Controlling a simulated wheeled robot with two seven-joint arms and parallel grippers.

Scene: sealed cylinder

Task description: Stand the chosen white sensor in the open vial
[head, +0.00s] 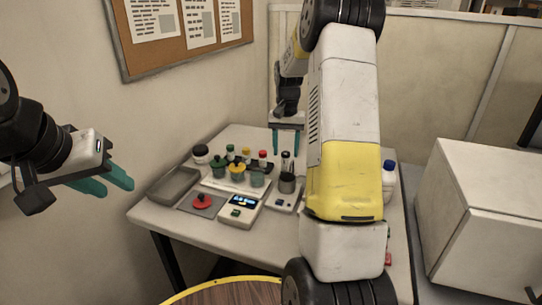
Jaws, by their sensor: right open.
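A row of small vials with coloured caps stands at the back of the table, including a red-capped one (262,158) and a dark-topped one (285,161). I cannot make out which vial is open, nor a white sensor; they may be too small or hidden. A grey cylinder (287,183) stands on a small pale device right of the vials. My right gripper (287,143) is open, fingers pointing down, over the table's back edge near the dark-topped vial, and looks empty. My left gripper (108,182) looks open and empty, left of the table.
The table (152,212) also holds a grey tray (173,185), a red knob on a grey plate (201,203), a device with a lit display (241,206) and green and yellow-lidded jars (237,170). A blue-capped bottle (389,178) and white box (480,215) are right. My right arm hides part of the table.

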